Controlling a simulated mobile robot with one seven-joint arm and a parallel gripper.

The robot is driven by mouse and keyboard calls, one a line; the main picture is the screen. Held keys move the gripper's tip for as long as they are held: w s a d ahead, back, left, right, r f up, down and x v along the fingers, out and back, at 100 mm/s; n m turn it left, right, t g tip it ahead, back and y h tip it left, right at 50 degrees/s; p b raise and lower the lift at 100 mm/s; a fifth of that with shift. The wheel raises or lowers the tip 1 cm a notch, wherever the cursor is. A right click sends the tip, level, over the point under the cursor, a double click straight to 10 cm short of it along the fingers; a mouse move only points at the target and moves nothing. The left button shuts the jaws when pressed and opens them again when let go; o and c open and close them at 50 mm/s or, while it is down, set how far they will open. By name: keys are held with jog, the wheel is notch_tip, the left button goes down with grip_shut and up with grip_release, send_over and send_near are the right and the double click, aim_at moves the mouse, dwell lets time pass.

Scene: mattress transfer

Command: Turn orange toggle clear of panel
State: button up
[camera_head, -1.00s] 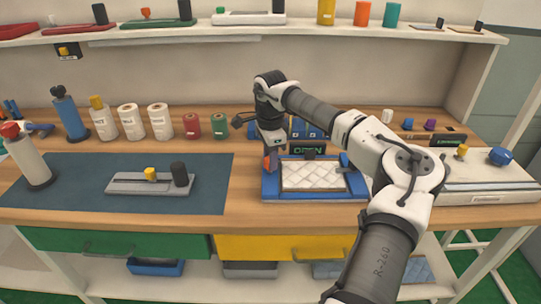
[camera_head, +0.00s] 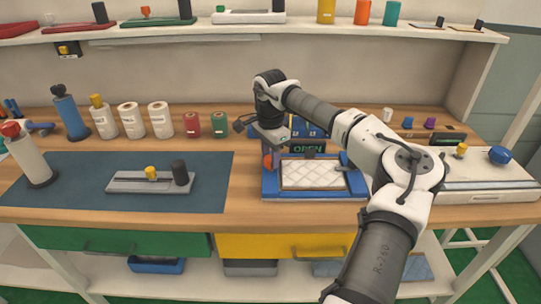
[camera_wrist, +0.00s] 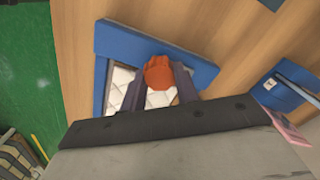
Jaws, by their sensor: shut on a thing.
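The orange toggle (camera_head: 268,161) stands at the left side of a blue frame (camera_head: 270,190) on the bench. A white quilted panel (camera_head: 315,175) lies inside the frame. In the wrist view the orange toggle (camera_wrist: 159,72) sits between the fingers of my gripper (camera_wrist: 165,80), which is shut on it. Parts of the blue frame (camera_wrist: 120,40) and white panel (camera_wrist: 123,80) show around the fingers. In the head view my gripper (camera_head: 270,152) is over the frame's left side, and its fingertips are partly hidden. I cannot tell the toggle's exact angle to the panel.
A dark blue mat (camera_head: 70,180) with a grey slider block (camera_head: 130,184) is at left. Spools (camera_head: 161,120) and bottles stand behind it. A white device (camera_head: 490,180) is at right.

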jog(key=o, duration=1)
jog(key=shift+c, duration=0.2)
notch_tip(320, 180, up, 14)
jog(key=b, duration=0.2)
jog(key=shift+a+f, duration=0.1)
